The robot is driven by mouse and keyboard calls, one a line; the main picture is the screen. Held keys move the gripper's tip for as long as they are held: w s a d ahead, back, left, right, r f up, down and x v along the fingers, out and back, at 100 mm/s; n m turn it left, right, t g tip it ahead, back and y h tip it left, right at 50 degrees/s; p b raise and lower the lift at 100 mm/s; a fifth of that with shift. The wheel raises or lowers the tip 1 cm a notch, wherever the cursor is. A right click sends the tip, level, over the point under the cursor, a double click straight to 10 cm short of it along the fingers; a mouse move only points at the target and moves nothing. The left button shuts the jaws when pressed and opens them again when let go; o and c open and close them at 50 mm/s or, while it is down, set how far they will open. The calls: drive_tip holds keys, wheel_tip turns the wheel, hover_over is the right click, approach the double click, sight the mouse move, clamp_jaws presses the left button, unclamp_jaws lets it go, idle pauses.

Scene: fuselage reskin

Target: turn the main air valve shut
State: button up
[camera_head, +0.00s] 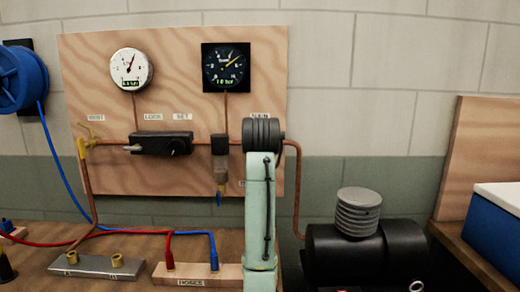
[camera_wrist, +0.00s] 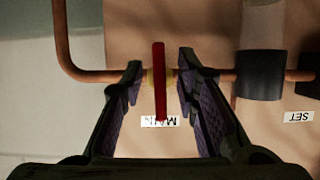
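The main air valve shows in the wrist view as a red lever handle (camera_wrist: 160,95) with a yellowish body behind it on a copper pipe (camera_wrist: 95,75). The handle appears as an upright bar crossing the level pipe. An upside-down MAIN label (camera_wrist: 160,121) is at its lower end. My gripper (camera_wrist: 160,68) is open, one finger on each side of the handle, with a visible gap on both sides. In the head view my pale green arm hides the valve and my gripper; only part of the label (camera_head: 260,118) shows above it.
A wooden panel (camera_head: 180,70) carries two gauges, a dark regulator (camera_head: 161,143), a filter bowl (camera_head: 221,172) and a yellow valve (camera_head: 86,143) at left. A black compressor tank (camera_head: 345,255) stands at right. Red and blue hoses lie on the bench below.

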drive_tip(key=v, duration=1.2)
drive_tip(key=shift+s, duration=0.1)
